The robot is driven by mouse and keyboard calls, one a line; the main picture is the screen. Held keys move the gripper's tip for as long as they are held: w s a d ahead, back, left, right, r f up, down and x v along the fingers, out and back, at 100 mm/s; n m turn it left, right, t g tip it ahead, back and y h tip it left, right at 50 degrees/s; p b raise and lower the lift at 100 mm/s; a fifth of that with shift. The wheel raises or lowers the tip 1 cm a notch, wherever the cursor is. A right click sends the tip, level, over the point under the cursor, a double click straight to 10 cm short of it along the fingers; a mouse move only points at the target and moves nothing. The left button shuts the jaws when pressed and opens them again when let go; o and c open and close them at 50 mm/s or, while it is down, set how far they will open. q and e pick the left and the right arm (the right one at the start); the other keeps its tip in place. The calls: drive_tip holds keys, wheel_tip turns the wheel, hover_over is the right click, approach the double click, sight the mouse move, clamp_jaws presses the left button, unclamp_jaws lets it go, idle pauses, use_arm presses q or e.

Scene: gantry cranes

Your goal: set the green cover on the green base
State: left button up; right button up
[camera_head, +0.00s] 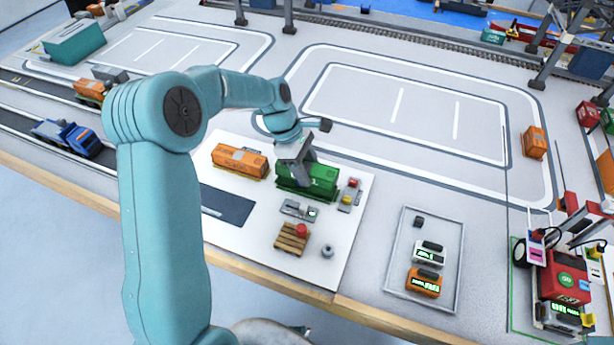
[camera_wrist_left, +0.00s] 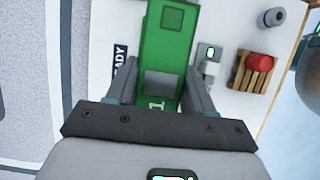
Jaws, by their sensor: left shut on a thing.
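The green cover (camera_head: 318,178) is a box shaped like a shipping container, on or just above the white board. My left gripper (camera_head: 302,177) reaches down onto it from above and is shut on it. In the left wrist view, the fingers stand on both sides of the green cover (camera_wrist_left: 165,42). A thin green edge, seemingly the green base (camera_head: 305,195), shows beneath the cover. The rest of it is hidden, and I cannot tell whether the cover is fully seated. My right gripper is not in view.
An orange container (camera_head: 239,160) stands just left of the green cover. A small pallet with a red knob (camera_head: 292,238) and a grey latch piece (camera_head: 299,209) lie in front. A tray (camera_head: 398,285) with small devices sits to the right.

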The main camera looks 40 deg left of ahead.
sight(312, 188)
use_arm(q)
wheel_tip(312, 188, down, 4)
drive_tip(key=shift+r, duration=0.2)
drive_tip(key=o, duration=1)
drive_tip(key=shift+o, duration=0.2)
drive_tip(key=v, duration=1.1)
drive_tip(key=shift+a+r+p, duration=0.15)
drive_tip(key=shift+r+p, duration=0.15)
drive_tip(key=shift+r, duration=0.3)
drive_tip(key=shift+f, duration=0.1)
